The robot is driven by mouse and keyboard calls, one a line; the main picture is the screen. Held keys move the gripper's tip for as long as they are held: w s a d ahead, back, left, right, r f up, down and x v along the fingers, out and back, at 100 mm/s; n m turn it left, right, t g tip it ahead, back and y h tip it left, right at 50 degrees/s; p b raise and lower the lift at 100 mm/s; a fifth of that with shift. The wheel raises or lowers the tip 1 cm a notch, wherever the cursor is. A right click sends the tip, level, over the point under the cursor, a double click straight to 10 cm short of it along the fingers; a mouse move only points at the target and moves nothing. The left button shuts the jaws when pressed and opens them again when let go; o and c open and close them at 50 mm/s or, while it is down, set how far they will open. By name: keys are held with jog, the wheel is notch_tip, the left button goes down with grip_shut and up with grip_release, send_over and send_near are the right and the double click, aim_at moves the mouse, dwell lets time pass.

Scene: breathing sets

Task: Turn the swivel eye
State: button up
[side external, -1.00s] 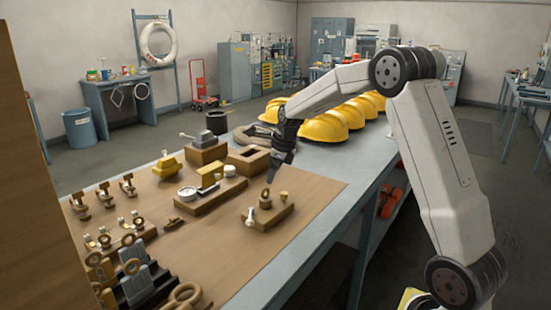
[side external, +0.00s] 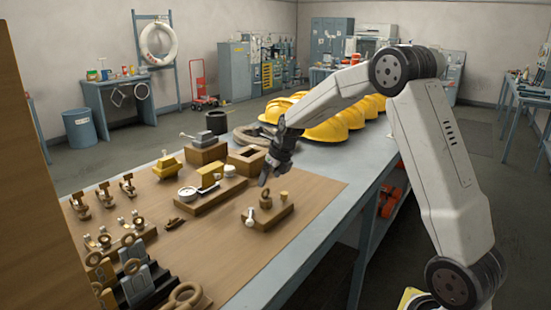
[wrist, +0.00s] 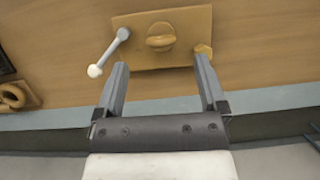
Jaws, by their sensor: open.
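The swivel eye (side external: 266,199) is a small brown ring standing on a wooden block (side external: 281,213) near the bench's right edge. In the wrist view the swivel eye (wrist: 161,37) sits mid-block (wrist: 140,58), beyond the fingertips and roughly between their lines. My gripper (side external: 266,180) is above and close to the eye in the side view. In the wrist view my gripper (wrist: 159,75) has its two fingers apart with nothing between them.
A board with a gauge and yellow block (side external: 209,190) lies to the left, with an open wooden box (side external: 249,160) behind. Yellow helmets (side external: 325,130) stand at the back. Several ring fittings (side external: 130,240) fill the left front. The bench area before the block is bare.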

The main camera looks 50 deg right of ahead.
aim_at(266, 187)
jog(key=shift+x, duration=2.8)
grip_shut()
jog(key=shift+n, duration=0.5)
